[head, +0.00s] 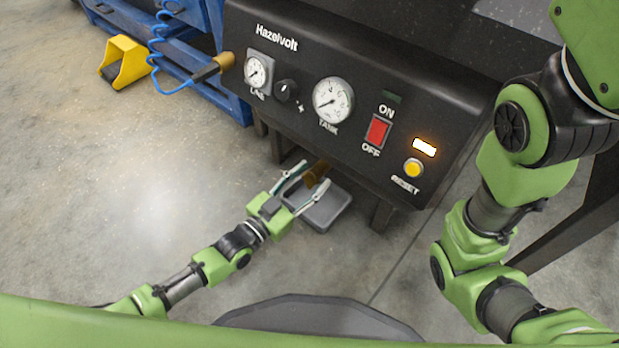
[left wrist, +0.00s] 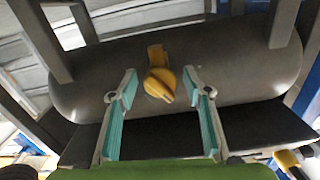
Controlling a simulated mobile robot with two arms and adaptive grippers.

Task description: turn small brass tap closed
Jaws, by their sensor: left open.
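The small brass tap (left wrist: 160,85) sticks out from the rounded dark tank (left wrist: 85,90) in the left wrist view. In the head view the tap (head: 316,174) shows just below the front panel's lower edge. My left gripper (left wrist: 160,72) is open, with one teal-padded finger on either side of the tap. I see a gap between each finger and the tap, so nothing is gripped. In the head view the left gripper (head: 314,175) reaches under the panel. My right arm is folded at the right, and its gripper is out of view.
The black panel (head: 300,45) overhangs the tap and carries gauges, a black knob, a red switch (head: 377,131) and a yellow reset button (head: 413,168). A grey tray (head: 335,212) lies below the tap. A blue hose (head: 154,55) hangs at the left.

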